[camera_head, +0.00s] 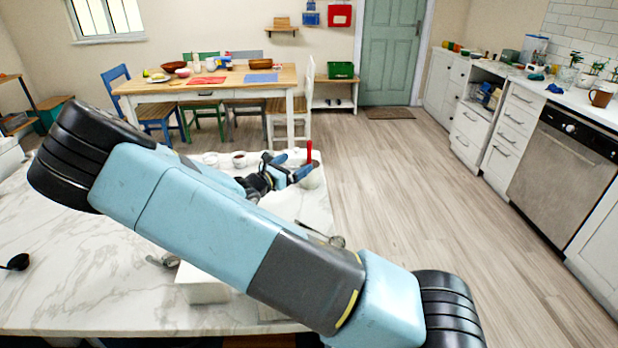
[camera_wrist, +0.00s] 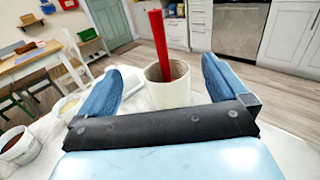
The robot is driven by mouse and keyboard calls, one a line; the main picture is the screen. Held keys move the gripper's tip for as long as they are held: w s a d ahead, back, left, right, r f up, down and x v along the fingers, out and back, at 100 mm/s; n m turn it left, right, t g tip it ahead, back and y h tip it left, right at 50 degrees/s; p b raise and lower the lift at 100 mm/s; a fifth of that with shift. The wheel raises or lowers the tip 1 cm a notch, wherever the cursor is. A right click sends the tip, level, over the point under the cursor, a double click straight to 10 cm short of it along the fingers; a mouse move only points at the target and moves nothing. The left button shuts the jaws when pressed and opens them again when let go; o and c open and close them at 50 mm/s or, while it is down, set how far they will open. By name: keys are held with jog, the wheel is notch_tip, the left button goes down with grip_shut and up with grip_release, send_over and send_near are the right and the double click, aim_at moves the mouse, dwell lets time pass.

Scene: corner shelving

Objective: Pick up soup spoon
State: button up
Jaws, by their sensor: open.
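A utensil with a red handle (camera_head: 309,151) stands in a white cup (camera_head: 313,177) at the far edge of the marble counter. Its lower end is hidden in the cup, so I cannot tell whether it is the soup spoon. My gripper (camera_head: 289,167) is open and empty, beside the cup. In the wrist view, the red handle (camera_wrist: 159,42) and the cup (camera_wrist: 168,93) show ahead, between the two blue fingers of my gripper (camera_wrist: 166,70). No contact is visible. A metal utensil (camera_head: 322,234) lies on the counter's right side; its kind is unclear.
A black ladle-like utensil (camera_head: 17,262) lies at the counter's left. White bowls or cups (camera_head: 239,159) stand left of my gripper; one with dark contents (camera_wrist: 18,146) shows in the wrist view. A white box (camera_head: 203,289) is nearer. My arm hides much of the counter.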

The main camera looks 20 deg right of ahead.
notch_tip(320, 180, down, 6)
jog(key=shift+d+f, duration=0.1)
jog(key=shift+f, duration=0.05)
jog(key=shift+w+d+f, duration=0.1)
jog(key=shift+d+f, duration=0.1)
jog(key=shift+d, duration=0.05)
jog(key=shift+x, duration=3.55)
jog(key=shift+c, duration=0.3)
jog(key=shift+a, duration=0.1)
jog(key=c, duration=1.3)
jog(key=shift+r, duration=0.15)
